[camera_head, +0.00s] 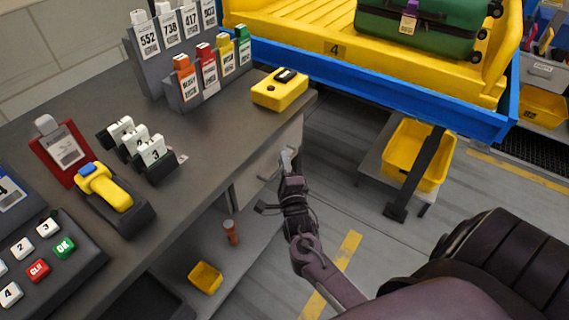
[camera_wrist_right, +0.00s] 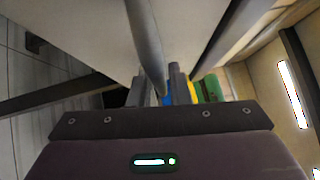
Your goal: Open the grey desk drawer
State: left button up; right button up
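The grey desk drawer (camera_head: 262,168) is set under the right end of the dark grey desk top, its pale front facing the aisle. My right gripper (camera_head: 287,160) is at this front. In the right wrist view a grey bar handle (camera_wrist_right: 146,45) runs down between the two fingers of this gripper (camera_wrist_right: 158,88). The fingers stand close on either side of the bar and look shut on it. How far the drawer stands out is hard to tell. My left gripper is not in view.
The desk top (camera_head: 215,125) holds a yellow box (camera_head: 280,90), tag racks, a yellow-handled scanner and a keypad. A blue-edged yellow conveyor tray (camera_head: 300,35) with a green suitcase (camera_head: 415,25) is behind. A yellow bin (camera_head: 418,155) stands under it. Floor right of the desk is open.

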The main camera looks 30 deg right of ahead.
grip_shut()
jog(key=shift+s, duration=0.1)
